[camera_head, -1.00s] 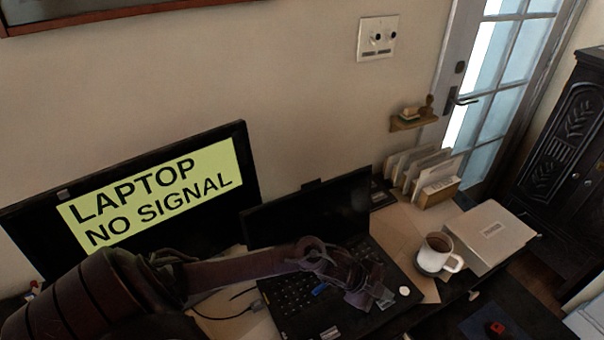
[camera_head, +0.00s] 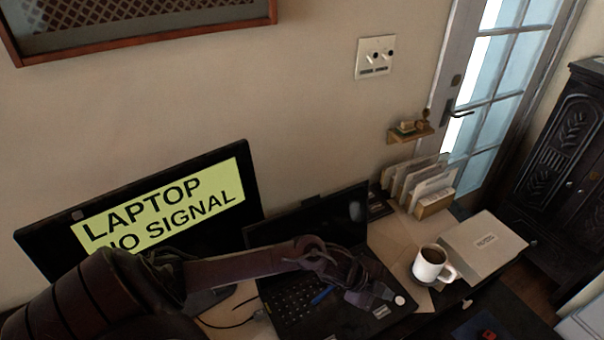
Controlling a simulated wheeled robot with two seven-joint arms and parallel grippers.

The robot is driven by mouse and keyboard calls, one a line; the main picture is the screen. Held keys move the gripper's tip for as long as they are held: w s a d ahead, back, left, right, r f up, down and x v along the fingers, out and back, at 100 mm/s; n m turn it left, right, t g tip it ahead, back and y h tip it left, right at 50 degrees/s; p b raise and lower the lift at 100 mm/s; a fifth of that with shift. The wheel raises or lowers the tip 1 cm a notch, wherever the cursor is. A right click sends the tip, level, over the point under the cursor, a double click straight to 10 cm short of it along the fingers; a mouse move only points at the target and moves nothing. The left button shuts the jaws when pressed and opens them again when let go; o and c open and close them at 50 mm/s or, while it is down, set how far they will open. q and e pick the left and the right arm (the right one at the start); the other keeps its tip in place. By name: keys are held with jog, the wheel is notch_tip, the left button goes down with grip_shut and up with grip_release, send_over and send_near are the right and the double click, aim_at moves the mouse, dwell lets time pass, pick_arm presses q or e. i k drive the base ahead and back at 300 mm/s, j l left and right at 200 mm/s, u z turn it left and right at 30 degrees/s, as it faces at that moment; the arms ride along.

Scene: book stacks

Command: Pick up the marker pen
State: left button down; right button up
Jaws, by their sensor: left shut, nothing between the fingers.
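A small blue, pen-like object (camera_head: 322,294), probably the marker pen, lies on the keyboard of the open black laptop (camera_head: 346,321). It is partly beside my arm and too small to make out fully. My left gripper (camera_head: 372,296) reaches in from the left over the laptop. Its fingers are shut and empty, a little to the right of the blue object. I cannot tell how high the fingers are above the laptop. My right gripper is not in view.
A white mug (camera_head: 430,265) of dark drink stands right of the laptop, near a pale box (camera_head: 483,246). A letter holder (camera_head: 434,206) stands behind them. A monitor (camera_head: 251,190) stands at the left, partly behind my arm. Some bare desk shows between laptop and mug.

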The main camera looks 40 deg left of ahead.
aim_at(327, 289)
jog(key=k+l, duration=0.3)
jog(key=k, duration=0.15)
jog(key=k+l, duration=0.35)
jog(key=k, duration=0.1)
